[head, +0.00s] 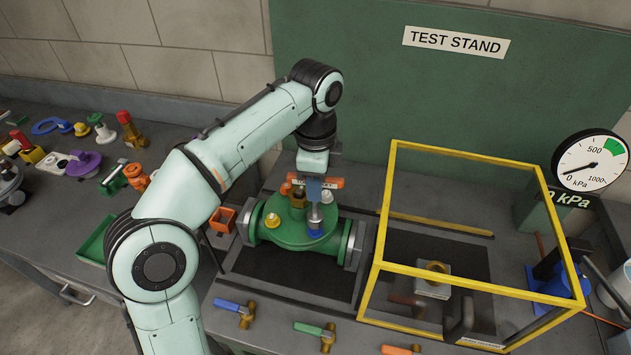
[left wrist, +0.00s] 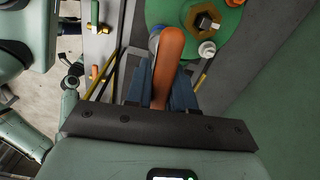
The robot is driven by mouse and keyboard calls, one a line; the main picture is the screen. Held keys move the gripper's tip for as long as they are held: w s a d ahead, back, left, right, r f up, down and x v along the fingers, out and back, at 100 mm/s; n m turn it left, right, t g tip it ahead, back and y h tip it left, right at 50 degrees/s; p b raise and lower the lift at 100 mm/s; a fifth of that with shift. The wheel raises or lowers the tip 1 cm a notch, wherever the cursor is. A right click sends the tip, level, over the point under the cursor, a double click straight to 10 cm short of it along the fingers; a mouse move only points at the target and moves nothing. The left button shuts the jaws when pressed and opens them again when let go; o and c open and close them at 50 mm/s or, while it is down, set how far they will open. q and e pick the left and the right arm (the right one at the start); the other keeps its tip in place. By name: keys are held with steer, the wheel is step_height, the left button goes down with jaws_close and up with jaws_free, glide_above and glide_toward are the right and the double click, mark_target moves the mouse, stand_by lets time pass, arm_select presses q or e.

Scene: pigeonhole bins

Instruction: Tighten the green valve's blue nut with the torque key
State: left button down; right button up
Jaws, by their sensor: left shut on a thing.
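The green valve (head: 285,238) lies on the bench in front of the test stand panel, with grey flanged ends and a brass hex piece (head: 298,198) on top. The blue nut (head: 315,232) is at the right front of its round cover. My left gripper (head: 314,190) is shut on the orange handle of the torque key (head: 333,183). The key's shaft points down, with its grey socket right above the blue nut; I cannot tell how far it is seated. In the left wrist view the orange handle (left wrist: 169,55) lies between the fingers, beside the valve (left wrist: 228,22). My right gripper is not seen.
A yellow-framed cage (head: 462,160) stands right of the valve, with a gauge (head: 590,160) behind it. Loose parts and a green tray (head: 97,238) occupy the left bench.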

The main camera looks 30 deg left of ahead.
arm_select(q)
steer(key=shift+f+b, duration=0.6)
steer(key=shift+f, duration=1)
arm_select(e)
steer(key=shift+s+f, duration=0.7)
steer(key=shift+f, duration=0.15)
arm_select(q)
steer(key=c, duration=0.9)
jaws_free()
steer(key=shift+r, duration=0.15)
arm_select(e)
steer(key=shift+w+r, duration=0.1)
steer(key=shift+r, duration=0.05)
arm_select(q)
step_height(320, 180, up, 2)
steer(key=shift+p, duration=0.75)
steer(key=shift+r, duration=0.15)
steer(key=shift+w, duration=0.1)
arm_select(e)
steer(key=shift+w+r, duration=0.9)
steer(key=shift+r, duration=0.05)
